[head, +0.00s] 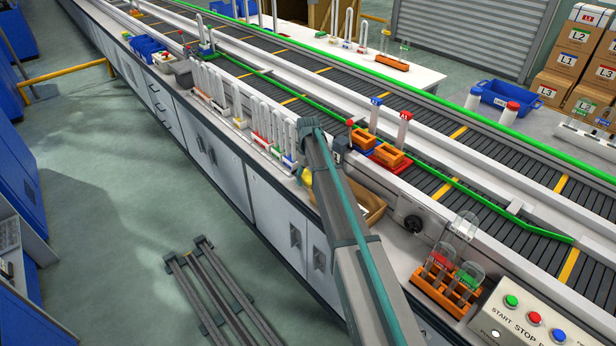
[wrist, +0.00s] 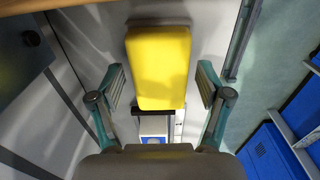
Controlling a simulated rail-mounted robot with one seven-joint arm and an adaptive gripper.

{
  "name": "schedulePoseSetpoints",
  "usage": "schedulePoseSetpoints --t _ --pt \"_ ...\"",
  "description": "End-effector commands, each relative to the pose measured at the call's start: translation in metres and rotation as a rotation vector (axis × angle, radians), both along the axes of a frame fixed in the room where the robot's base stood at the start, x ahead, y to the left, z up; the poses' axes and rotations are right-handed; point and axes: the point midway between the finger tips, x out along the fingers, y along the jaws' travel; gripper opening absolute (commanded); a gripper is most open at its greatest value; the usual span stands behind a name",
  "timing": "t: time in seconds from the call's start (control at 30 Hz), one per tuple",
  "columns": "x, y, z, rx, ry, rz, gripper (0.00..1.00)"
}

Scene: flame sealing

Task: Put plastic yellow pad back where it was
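The plastic yellow pad (wrist: 158,68) is upright in the picture in the middle of the wrist view, between the two fingers of my gripper (wrist: 161,84). The fingers are spread, with a narrow gap showing on each side of the pad, so my gripper looks open around or just over it. Whether the pad is deeper than the fingertips is hard to tell. In the head view a small yellow patch (head: 306,178), likely the pad, shows at the left edge of my arm. My gripper is hidden behind the arm there.
A cardboard-coloured tray (head: 372,212) lies right of my arm. A row of white racks with coloured bases (head: 262,140) stands along the bench. An orange tube rack (head: 447,285) and a button panel (head: 530,318) are at front right.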

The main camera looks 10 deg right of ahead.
Motion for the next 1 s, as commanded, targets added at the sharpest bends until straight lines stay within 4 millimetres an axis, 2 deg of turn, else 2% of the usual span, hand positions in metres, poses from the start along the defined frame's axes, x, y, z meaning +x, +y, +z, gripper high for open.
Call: schedulePoseSetpoints --t 0.27,0.47,0.57,1.0 --pt "0.000 0.000 0.000 0.000 0.000 0.000 0.80" --pt "0.001 0.000 0.011 0.000 -0.002 0.000 0.80" --pt "0.000 0.000 0.025 0.000 -0.002 0.000 0.80" --pt "0.000 0.000 0.105 0.000 -0.002 0.000 0.80"
